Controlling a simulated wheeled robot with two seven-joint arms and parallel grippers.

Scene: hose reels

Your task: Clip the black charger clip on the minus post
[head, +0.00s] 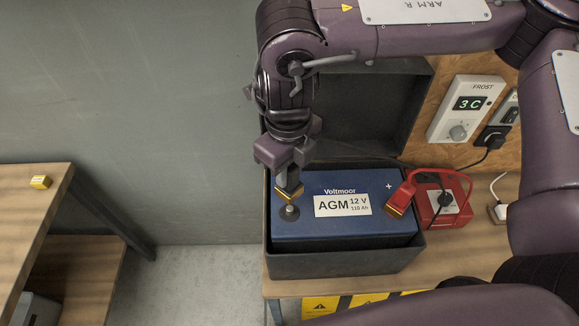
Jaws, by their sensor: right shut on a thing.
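My right gripper (287,160) points down over the left side of the blue battery (340,222). It is shut on the black charger clip (288,182), whose gold jaws point down. The minus post (290,212) is a short grey stud on a dark round base, directly below the jaws. The jaw tips are at the top of the post; I cannot tell whether they grip it or are just above it. The red clip (402,194) with gold jaws is at the battery's right end, by the plus mark. My left gripper is not in view.
The battery sits in an open dark box (345,262) with its lid (385,110) raised behind. A red charger (440,203) stands to the right. A thermostat reading 3 C (465,108) is on the wall. A wooden bench (25,205) with a yellow block (41,182) is at left.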

